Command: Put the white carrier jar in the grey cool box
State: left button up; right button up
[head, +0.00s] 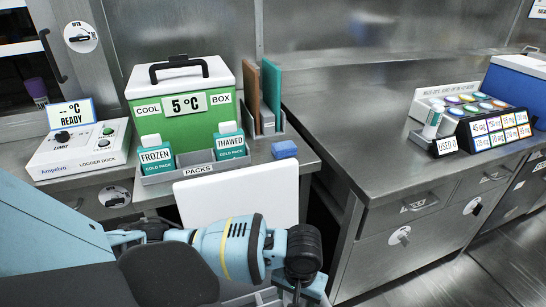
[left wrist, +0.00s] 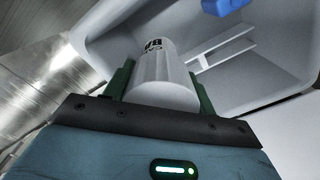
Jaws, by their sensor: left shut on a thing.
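My left gripper (left wrist: 158,88) is shut on a white jar (left wrist: 165,75) with dark lettering, between green fingers in the left wrist view. The jar shows against the inside of an open pale grey tub (left wrist: 110,30) with a white divider frame (left wrist: 222,48); I cannot tell whether it is above or inside the tub. In the head view my left arm reaches across the bottom; its fingers and the jar are hidden there. The box labelled COOL BOX (head: 180,131) is green with a white lid, shut, reading 5 °C. My right gripper is not in view.
A white panel (head: 240,195) stands in front of the counter, behind my arm. Cold packs (head: 157,156), a logger dock (head: 80,150) and a blue block (head: 285,149) are on the counter. The right counter (head: 350,110) is largely clear, with a labelled rack (head: 490,122) at its right.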

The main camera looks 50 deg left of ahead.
pick_arm(q)
notch_tip(320, 180, down, 2)
jog(key=shift+a+f+b, duration=0.15)
jog(key=shift+f+b, duration=0.05)
jog(key=shift+b, duration=0.45)
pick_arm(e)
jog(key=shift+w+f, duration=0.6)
